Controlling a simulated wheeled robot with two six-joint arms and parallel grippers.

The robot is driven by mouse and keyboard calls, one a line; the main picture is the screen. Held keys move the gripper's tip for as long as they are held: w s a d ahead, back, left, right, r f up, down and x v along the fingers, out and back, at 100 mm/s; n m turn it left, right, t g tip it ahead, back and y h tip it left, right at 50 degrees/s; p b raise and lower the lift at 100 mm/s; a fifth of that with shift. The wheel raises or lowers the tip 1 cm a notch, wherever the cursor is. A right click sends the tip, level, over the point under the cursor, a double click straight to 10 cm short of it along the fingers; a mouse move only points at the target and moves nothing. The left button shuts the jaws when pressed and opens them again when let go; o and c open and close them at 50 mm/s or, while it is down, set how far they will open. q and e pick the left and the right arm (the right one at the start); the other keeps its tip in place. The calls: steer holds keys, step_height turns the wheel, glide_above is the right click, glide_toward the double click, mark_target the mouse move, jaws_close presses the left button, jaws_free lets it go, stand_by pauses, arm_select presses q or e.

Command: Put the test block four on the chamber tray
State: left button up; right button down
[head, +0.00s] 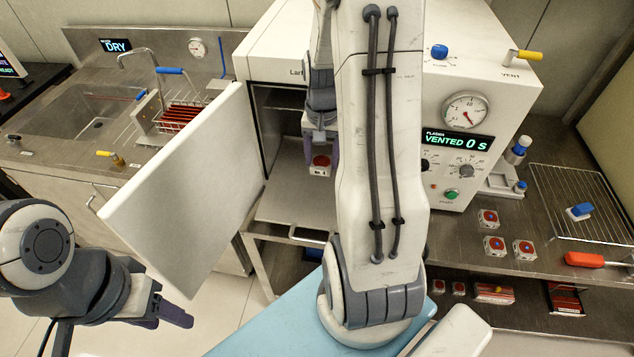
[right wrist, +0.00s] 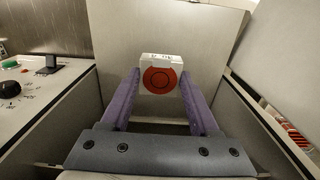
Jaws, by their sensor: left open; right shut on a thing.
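A small white block with a red round top (head: 321,161) is between the purple fingers of my right gripper (head: 320,148). In the right wrist view the block (right wrist: 161,76) sits between the two fingertips, its red circle facing the camera; its number is too small to read. The gripper is shut on it at the open chamber mouth, over the grey chamber tray (head: 290,196). I cannot tell whether the block touches the tray. My arm hides the chamber's right side. My left gripper (head: 172,312) is open and empty at the lower left, away from the chamber.
The chamber door (head: 185,190) stands open to the left. The machine's display (head: 458,142) reads VENTED 0 S. Three similar blocks (head: 494,245) lie on the right counter near a wire rack (head: 585,200) and a red-handled tool (head: 585,260). A sink (head: 85,115) is at the left.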

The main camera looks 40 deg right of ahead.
mark_target(319, 196)
steer(key=shift+w+f+b, duration=0.2)
steer(key=shift+f+b, duration=0.1)
steer(key=shift+f, duration=0.25)
steer(key=shift+w+f+b, duration=0.2)
steer(key=shift+f+b, duration=0.1)
steer(key=shift+f, duration=0.25)
step_height(319, 196, down, 10)
steer(key=shift+r+p, duration=0.1)
steer(key=shift+p, duration=0.45)
steer(key=shift+c, duration=0.6)
jaws_free()
